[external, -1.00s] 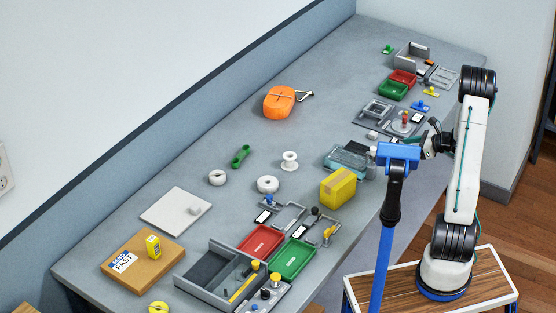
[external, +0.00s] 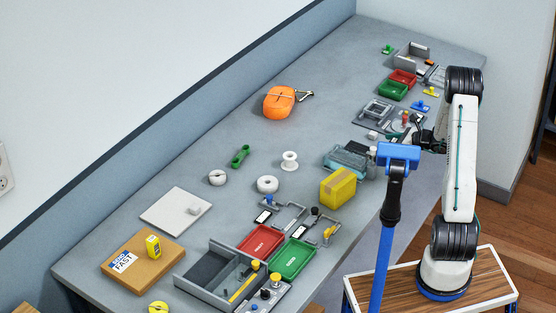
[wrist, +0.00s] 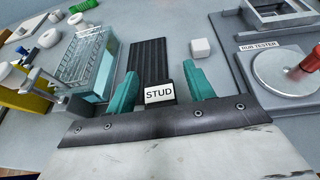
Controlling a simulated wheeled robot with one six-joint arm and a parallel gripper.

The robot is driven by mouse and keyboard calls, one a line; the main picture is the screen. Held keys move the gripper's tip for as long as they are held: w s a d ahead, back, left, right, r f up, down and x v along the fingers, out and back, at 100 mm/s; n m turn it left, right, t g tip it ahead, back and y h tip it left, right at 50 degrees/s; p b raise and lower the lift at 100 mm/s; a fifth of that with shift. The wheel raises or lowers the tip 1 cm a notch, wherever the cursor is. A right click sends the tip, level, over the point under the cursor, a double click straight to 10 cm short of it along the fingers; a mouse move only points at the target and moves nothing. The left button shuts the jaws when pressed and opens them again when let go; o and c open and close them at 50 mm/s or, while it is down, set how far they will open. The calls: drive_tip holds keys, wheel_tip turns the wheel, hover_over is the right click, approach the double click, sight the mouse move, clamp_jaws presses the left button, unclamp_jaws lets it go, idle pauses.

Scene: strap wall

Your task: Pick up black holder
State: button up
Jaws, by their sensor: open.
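In the wrist view, a black ribbed holder (wrist: 149,61) lies flat on the grey table, with a white "STUD" label (wrist: 159,93) at its near end. My gripper (wrist: 162,84) is open, its teal fingers apart on either side of the holder's near end and the label. I cannot tell whether the fingers touch it. In the external view, my gripper (external: 405,138) is low over the table's right side, partly behind a blue-headed stand.
A teal-and-clear rack (wrist: 90,62) stands left of the holder. A small white cube (wrist: 201,46) and the run tester (wrist: 285,72) are to its right. A yellow box (external: 338,187) and the blue-headed stand (external: 398,154) are nearby in the external view.

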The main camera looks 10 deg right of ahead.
drive_tip(key=c, duration=1.1)
drive_tip(key=shift+r, duration=0.15)
